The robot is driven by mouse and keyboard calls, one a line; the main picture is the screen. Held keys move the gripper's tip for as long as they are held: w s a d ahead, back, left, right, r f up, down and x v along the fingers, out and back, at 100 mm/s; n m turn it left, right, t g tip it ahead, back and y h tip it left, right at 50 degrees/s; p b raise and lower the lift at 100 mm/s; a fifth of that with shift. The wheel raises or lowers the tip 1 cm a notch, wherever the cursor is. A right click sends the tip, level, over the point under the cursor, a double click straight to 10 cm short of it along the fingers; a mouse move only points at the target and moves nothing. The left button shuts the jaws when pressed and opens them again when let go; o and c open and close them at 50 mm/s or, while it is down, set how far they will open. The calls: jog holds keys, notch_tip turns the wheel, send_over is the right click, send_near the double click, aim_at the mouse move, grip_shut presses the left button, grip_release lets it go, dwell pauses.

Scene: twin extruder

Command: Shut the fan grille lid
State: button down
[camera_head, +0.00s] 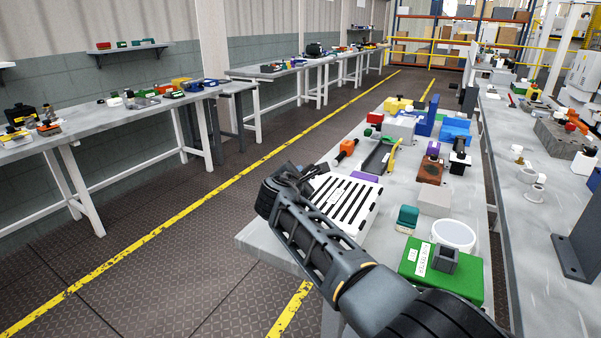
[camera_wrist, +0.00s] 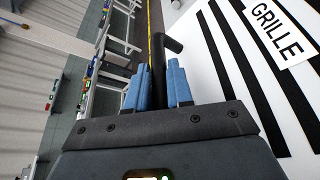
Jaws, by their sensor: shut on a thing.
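The fan grille lid (camera_head: 350,215) is a white panel with black slots near the front end of the bench. It fills the right of the wrist view (camera_wrist: 232,52), where its label (camera_wrist: 278,28) reads GRILLE. I cannot tell its exact tilt. My gripper (camera_head: 312,172) is at the lid's left edge in the head view, partly hidden by my arm. In the wrist view its blue fingers (camera_wrist: 158,90) are shut on a black bent handle (camera_wrist: 161,55) beside the panel. The handle's joint with the lid is hidden.
Behind the grille stand an orange-knobbed part (camera_head: 347,147) and a dark tray (camera_head: 379,156). To its right are a teal block (camera_head: 407,216), a grey block (camera_head: 434,203), a white round container (camera_head: 453,236) and a green box (camera_head: 462,283). The aisle floor on the left is clear.

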jog(key=c, duration=1.1)
grip_release()
jog(key=shift+s+r, duration=0.1)
jog(key=shift+p+v, duration=0.7)
jog(key=shift+v, duration=3.1)
jog(key=shift+a, duration=0.1)
